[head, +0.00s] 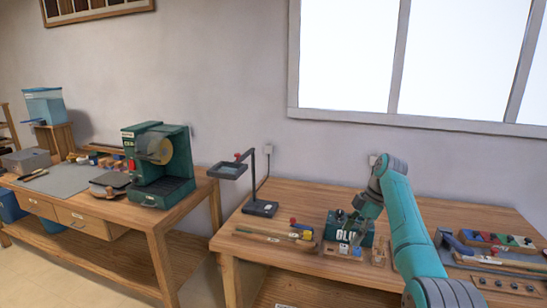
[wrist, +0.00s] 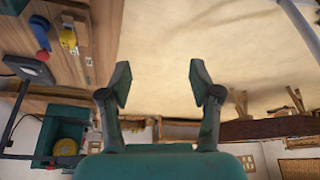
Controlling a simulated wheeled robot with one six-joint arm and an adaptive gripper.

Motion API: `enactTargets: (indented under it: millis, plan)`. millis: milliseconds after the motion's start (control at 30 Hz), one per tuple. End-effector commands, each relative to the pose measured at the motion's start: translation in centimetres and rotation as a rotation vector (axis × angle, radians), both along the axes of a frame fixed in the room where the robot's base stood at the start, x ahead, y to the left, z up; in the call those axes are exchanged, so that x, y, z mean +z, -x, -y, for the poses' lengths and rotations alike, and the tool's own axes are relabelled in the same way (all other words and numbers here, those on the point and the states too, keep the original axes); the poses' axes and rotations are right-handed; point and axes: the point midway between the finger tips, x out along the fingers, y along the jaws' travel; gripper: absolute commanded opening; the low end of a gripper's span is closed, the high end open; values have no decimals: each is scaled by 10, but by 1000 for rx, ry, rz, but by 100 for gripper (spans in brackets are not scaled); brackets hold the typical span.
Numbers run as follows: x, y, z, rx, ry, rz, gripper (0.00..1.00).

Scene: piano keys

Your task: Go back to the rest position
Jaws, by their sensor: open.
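My gripper (wrist: 160,82) shows in the wrist view with its two dark green fingers spread wide and nothing between them. In the head view, my teal arm rises from the lower right, bends at its elbow and comes down to my gripper (head: 348,228) over the right bench. The fingertips are too small to make out in the head view. No piano keys can be made out for certain.
The right bench (head: 235,226) carries a black stand with a tray (head: 228,171), wooden sticks (head: 270,235) and a parts tray (head: 500,242). The left bench (head: 160,222) carries a green machine (head: 158,165). The wrist view shows bare beige floor (wrist: 190,35) beyond the fingers.

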Motion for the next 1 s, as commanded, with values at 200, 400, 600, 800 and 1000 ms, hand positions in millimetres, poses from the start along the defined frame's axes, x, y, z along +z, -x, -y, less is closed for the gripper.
enactTargets:
  millis: [200, 400, 600, 800, 1000]
  plan:
    - [-30, -1, -3, -43, 6, 9, 63]
    - [-70, 0, -6, -106, 16, 22, 63]
    - [-130, 7, -11, -200, 29, 44, 63]
    - [-215, 27, -19, -345, 41, 85, 63]
    - [-291, 60, -26, -494, 46, 132, 63]
